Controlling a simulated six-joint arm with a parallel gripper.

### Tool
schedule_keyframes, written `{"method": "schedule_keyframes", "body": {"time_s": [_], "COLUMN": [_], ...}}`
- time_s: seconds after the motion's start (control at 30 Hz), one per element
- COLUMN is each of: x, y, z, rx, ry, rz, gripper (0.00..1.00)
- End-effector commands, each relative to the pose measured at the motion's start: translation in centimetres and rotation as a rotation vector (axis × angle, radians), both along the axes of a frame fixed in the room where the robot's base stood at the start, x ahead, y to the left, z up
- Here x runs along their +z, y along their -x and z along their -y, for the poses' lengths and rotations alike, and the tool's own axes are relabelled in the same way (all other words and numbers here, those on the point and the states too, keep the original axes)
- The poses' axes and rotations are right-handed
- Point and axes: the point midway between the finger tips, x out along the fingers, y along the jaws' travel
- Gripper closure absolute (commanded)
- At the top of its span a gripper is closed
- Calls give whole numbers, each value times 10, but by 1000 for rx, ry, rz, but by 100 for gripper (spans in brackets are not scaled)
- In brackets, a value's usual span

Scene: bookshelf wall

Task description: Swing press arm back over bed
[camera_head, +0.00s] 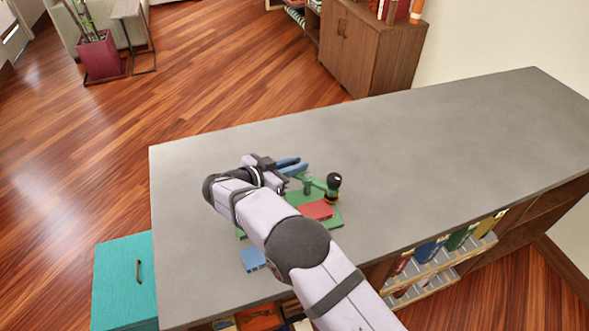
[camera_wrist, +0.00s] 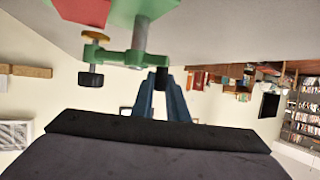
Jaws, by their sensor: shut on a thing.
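The press has a green base (camera_head: 291,200) on the grey counter, with a red block (camera_head: 317,209) on it. The wrist view shows the arm (camera_wrist: 125,58), knob (camera_wrist: 90,79), gold disc (camera_wrist: 95,36) and part of the red block (camera_wrist: 85,10). My gripper (camera_head: 303,165), with blue fingers, is shut on a black handle (camera_wrist: 160,78) near the arm's other end.
A small blue object (camera_head: 252,259) lies on the grey counter (camera_head: 430,150), left of my arm. The counter is clear behind and right of the press. Its left edge is close. A teal cabinet (camera_head: 120,275) and shelved books (camera_head: 430,250) sit below counter level.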

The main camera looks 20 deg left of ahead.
Motion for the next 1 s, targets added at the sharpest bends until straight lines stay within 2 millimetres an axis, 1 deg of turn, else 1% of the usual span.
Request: {"method": "schedule_keyframes", "body": {"time_s": [0.03, 0.4, 1.0], "x": [-4, -2, 1], "y": [-1, -5, -6], "z": [-1, 0, 1], "rx": [-16, -104, -130], "ry": [-2, -2, 2], "rz": [2, 2, 3], "gripper": [100, 100, 100]}}
